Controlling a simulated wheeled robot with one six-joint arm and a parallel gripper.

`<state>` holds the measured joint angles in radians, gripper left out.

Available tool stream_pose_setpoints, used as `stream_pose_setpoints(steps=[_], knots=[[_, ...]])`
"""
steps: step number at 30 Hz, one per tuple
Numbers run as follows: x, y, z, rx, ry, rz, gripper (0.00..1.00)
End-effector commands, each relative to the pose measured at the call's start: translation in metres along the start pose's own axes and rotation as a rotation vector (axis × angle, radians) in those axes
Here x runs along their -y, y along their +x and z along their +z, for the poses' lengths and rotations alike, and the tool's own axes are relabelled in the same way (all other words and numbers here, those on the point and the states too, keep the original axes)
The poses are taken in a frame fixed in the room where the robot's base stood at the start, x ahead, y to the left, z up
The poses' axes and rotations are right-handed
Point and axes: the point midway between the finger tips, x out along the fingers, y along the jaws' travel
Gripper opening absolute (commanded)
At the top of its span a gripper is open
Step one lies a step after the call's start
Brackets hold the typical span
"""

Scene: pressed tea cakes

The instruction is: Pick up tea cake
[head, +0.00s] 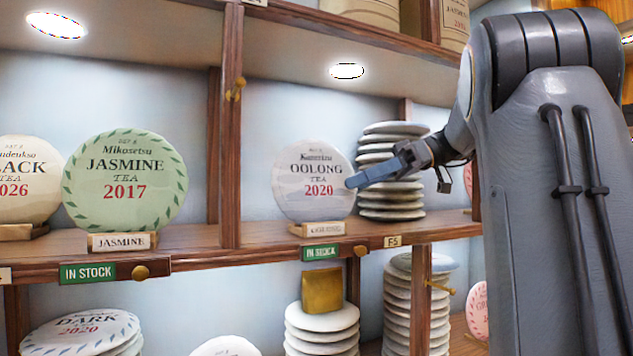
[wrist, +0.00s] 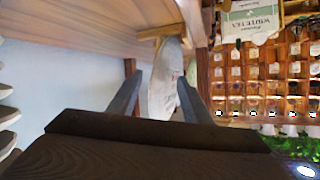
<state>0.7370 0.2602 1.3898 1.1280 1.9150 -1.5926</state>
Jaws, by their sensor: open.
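The oolong tea cake (head: 312,175) is a pale grey-white disc marked "OOLONG TEA 2020". In the head view it stands upright on a small wooden stand (head: 318,229) on the middle shelf. My gripper (head: 352,182) is at its right edge and covers a little of it. In the wrist view the cake (wrist: 160,98) shows edge-on between the two open fingers of my gripper (wrist: 160,76), with a gap on the left side. I cannot tell whether the right finger touches it. A green jasmine tea cake (head: 125,180) stands in the left bay.
A stack of pale cakes (head: 391,190) stands right behind my gripper. A wooden post (head: 231,130) divides the bays. More stacks (head: 322,322) fill the shelf below. The upper shelf (head: 290,40) overhangs. A black tea cake (head: 22,180) is at far left.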

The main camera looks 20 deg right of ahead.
Motion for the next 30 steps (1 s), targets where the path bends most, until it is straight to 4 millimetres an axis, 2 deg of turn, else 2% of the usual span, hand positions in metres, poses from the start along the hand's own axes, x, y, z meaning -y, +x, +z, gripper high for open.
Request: stream_pose_setpoints(steps=[3, 11, 23, 30], knots=[[0.000, 0.000, 0.000, 0.000, 0.000, 0.000, 0.45], [0.000, 0.000, 0.000, 0.000, 0.000, 0.000, 0.01], [0.001, -0.003, -0.006, -0.001, -0.003, 0.000, 0.00], [0.009, -0.018, -0.044, 0.000, -0.007, 0.002, 0.00]])
